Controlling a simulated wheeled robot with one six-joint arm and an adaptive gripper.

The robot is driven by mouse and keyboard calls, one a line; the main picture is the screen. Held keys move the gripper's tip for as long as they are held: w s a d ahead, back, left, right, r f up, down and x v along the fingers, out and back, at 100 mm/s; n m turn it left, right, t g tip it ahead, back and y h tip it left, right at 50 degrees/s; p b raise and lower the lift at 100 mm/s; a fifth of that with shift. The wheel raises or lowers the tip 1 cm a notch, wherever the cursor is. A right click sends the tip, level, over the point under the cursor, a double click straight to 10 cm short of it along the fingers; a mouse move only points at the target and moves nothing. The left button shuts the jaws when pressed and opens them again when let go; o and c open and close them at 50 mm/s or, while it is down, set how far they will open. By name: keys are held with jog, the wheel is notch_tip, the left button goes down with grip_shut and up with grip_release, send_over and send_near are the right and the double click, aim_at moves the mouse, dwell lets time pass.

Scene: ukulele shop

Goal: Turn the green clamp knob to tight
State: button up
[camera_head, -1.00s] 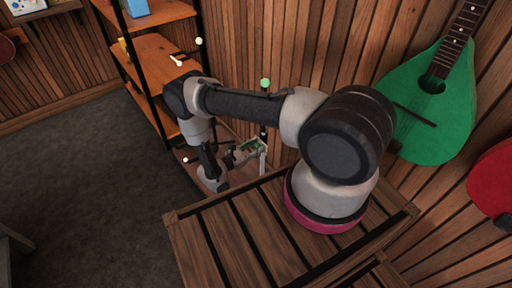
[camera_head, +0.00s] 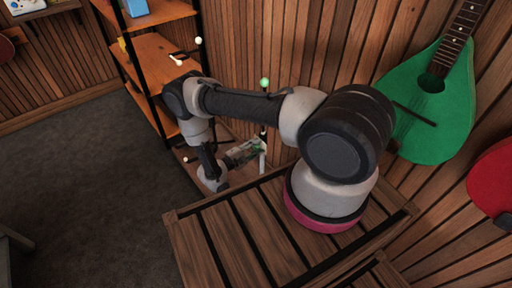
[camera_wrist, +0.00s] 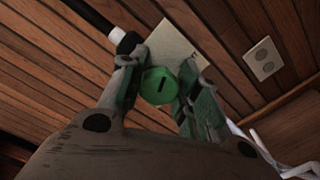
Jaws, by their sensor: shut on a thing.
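The green clamp knob (camera_wrist: 160,86) is a round disc with a short dark slot mark on its face. It sits between the fingers of my gripper (camera_wrist: 161,92) in the wrist view, a finger on each side. My gripper is shut on it. The slot runs nearly level in this view, tilted slightly down to the right. In the head view, my gripper (camera_head: 243,152) is small, low beside the shelf, and the knob cannot be told apart there. A pale plate (camera_wrist: 172,48) lies behind the knob.
A black rod with a white end (camera_wrist: 125,38) is close to the left finger. A wall outlet (camera_wrist: 262,58) is on the wood-slat wall. In the head view, a shelf unit (camera_head: 165,55) stands behind my arm, and a green instrument (camera_head: 440,115) hangs at right.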

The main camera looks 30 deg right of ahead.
jog(key=m, duration=0.7)
jog(key=shift+f, duration=0.15)
dwell(0.4)
jog(key=o, duration=1)
jog(key=a, duration=0.4)
jog(key=s+a, duration=0.1)
jog(key=a, duration=0.3)
jog(key=s+a, duration=0.1)
jog(key=a, duration=0.2)
jog(key=shift+s+a, duration=0.2)
jog(key=shift+a, duration=0.2)
jog(key=shift+a, duration=0.1)
